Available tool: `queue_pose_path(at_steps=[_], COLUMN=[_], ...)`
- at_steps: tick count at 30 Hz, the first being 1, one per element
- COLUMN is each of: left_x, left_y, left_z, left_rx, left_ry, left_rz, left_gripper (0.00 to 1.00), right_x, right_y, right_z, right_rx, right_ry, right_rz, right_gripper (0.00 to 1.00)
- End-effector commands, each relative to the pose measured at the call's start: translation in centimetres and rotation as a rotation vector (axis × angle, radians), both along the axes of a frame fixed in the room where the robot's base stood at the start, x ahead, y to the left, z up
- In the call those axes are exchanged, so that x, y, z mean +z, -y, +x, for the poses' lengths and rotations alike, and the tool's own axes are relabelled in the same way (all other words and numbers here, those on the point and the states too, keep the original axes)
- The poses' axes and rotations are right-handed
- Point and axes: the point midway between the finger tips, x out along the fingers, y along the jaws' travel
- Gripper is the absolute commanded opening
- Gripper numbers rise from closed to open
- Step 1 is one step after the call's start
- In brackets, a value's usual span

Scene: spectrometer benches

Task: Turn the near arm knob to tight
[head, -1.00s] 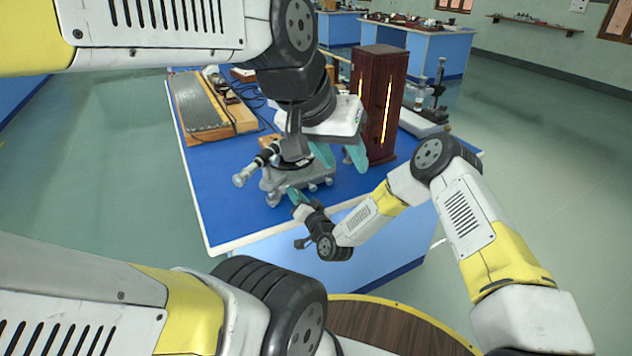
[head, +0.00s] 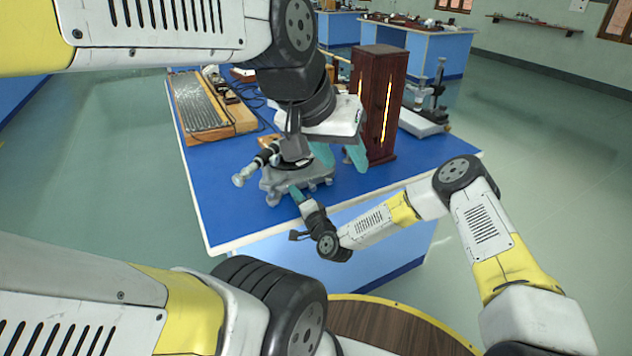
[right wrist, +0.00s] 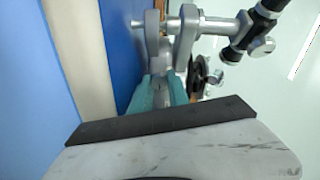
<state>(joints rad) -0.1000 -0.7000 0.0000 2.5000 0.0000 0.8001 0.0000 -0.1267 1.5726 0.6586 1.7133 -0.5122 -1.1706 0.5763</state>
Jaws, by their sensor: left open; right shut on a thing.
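The grey spectrometer (head: 275,193) stands near the front edge of the blue bench, partly hidden behind my left arm. Its black and silver telescope (head: 250,170) points to the left; it also shows at the top right of the right wrist view (right wrist: 238,38). My right gripper (head: 295,191) is at the near side of the spectrometer. In the right wrist view its teal fingers (right wrist: 161,92) are shut on a small grey part, the near arm knob, which they mostly hide. Its marking cannot be read. My left gripper (head: 340,156) is open and empty above the bench, right of the spectrometer.
A dark wooden lamp box (head: 378,100) with a glowing slit stands behind my left gripper. A wooden board with a grey plate (head: 200,103) lies at the back left. A microscope-like stand (head: 436,95) is at the back right. The bench's front right top (head: 420,165) is clear.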

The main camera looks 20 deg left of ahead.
Motion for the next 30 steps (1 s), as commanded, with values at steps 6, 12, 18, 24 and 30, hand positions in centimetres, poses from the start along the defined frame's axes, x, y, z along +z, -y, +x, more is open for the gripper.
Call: queue_pose_path(at_steps=[6,12,18,24,30], left_x=[0.0,0.0,0.0,0.0,0.0], left_y=[0.0,0.0,0.0,0.0,0.0], left_z=[0.0,0.0,0.0,0.0,0.0], left_rx=[0.0,0.0,0.0,0.0,0.0], left_ry=[0.0,0.0,0.0,0.0,0.0], left_rz=[0.0,0.0,0.0,0.0,0.0], left_gripper=[0.44,0.44,0.44,0.44,0.44], right_x=[-0.1,-0.1,-0.1,-0.1,-0.1], right_y=[0.1,0.1,0.0,0.1,1.9], right_z=[0.0,0.0,0.0,-0.1,-1.6], right_rx=[0.0,-0.001,0.0,0.0,0.001], right_ry=[-0.009,-0.009,-0.008,-0.008,-0.01], right_rz=[0.005,0.004,0.004,0.004,0.003], right_gripper=[0.0,0.0,0.3,0.3,0.3])
